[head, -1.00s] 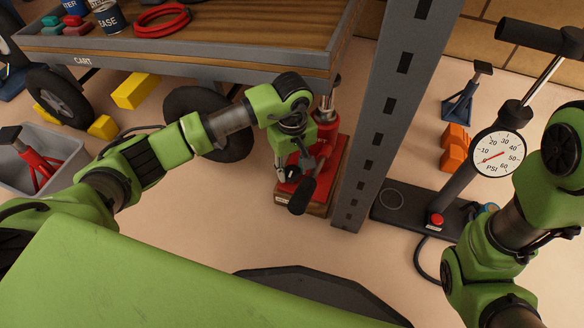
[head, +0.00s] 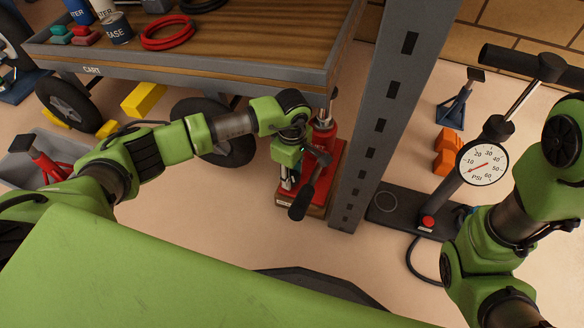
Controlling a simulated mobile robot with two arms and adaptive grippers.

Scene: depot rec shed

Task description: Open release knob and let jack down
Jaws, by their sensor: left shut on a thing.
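The red bottle jack (head: 323,145) stands on its red and wooden base (head: 318,208) under the right end of the cart (head: 190,62), close to its edge. A lever with a black grip (head: 300,205) sticks out from the jack toward me. My left gripper (head: 287,181) points down at the near left side of the jack, beside the lever. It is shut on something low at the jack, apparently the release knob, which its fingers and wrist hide. My right arm comes in at the right, but its gripper is not in view.
A grey slotted post (head: 375,130) stands just right of the jack. A floor pump with a PSI gauge (head: 482,161), orange chocks (head: 447,150) and a blue jack stand (head: 457,105) are farther right. A red jack stand (head: 45,160) is in a grey bin at left.

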